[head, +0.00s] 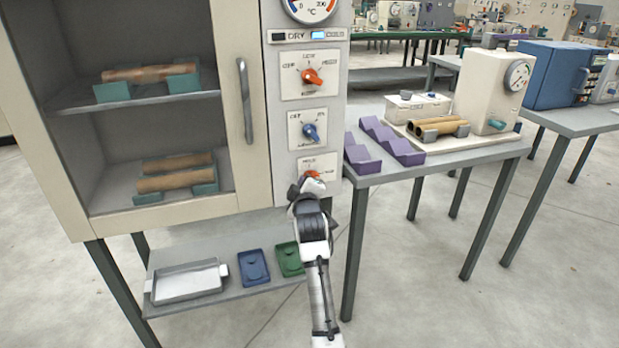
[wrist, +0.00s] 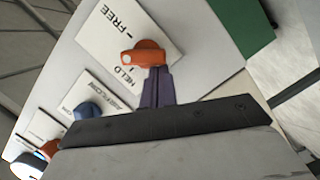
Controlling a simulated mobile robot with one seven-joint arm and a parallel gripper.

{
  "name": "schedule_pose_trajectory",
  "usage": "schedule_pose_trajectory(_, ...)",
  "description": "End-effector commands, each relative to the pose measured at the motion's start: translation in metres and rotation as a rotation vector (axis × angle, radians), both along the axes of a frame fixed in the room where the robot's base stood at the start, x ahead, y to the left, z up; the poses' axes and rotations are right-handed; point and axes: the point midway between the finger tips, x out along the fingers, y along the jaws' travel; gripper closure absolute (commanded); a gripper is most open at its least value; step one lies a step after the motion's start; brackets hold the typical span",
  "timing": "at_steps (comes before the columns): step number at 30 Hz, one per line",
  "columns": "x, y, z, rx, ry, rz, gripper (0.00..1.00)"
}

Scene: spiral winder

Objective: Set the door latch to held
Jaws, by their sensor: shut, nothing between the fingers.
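The door latch is an orange knob (wrist: 146,56) on a white plate (wrist: 160,30) marked FREE and HELD. In the wrist view its white-tipped end points left, between the two words and nearer HELD. In the head view the latch plate (head: 318,164) is the lowest on the cabinet's control column, and my gripper (head: 309,183) covers much of it. In the wrist view my gripper (wrist: 157,84) is shut and empty, its fingertips right at the knob's lower edge. I cannot tell whether they touch it.
Above the latch are a blue knob (head: 311,132) and an orange knob (head: 312,76). The cabinet door (head: 257,110) is at the left, with a vertical handle (head: 245,100). A side table (head: 440,168) with purple holders (head: 397,142) stands close on the right.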

Motion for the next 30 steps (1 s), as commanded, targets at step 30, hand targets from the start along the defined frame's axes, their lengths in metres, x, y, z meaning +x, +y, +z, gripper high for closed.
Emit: schedule_pose_trajectory(30,0.0000,-0.0003,-0.0064,-0.182,-0.060,0.000,1.00)
